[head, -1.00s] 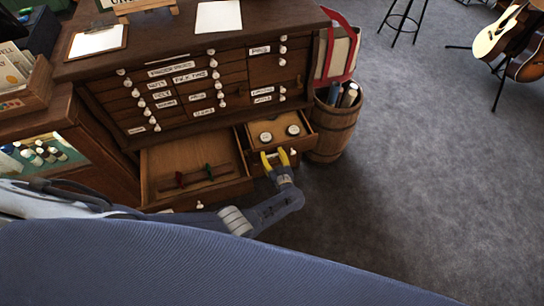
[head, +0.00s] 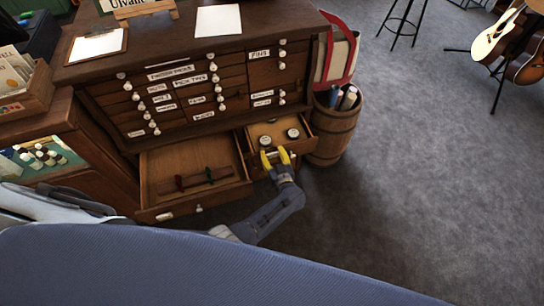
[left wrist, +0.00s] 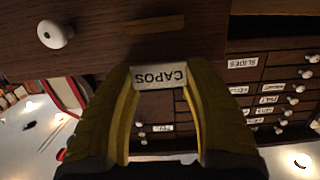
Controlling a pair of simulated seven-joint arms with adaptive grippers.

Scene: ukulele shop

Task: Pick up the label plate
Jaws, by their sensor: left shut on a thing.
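The label plate (left wrist: 160,76) is a small white plate reading CAPOS, upside down in the left wrist view. My left gripper (left wrist: 160,80) has yellow fingers, shut on the plate's two ends. The plate appears in front of a dark wooden drawer front; I cannot tell whether it still touches it. In the head view my left gripper (head: 276,156) is at the front of the small open right drawer (head: 256,135), and the plate is hardly discernible there. My right gripper is not in view.
Two round tins (head: 292,134) stand in the right drawer. The wide open left drawer (head: 190,165) holds a thin rod with red and green pieces. A wooden barrel (head: 333,130) stands right of the cabinet. Bare carpet (head: 420,190) lies to the right. A white knob (left wrist: 53,35) is near the gripper.

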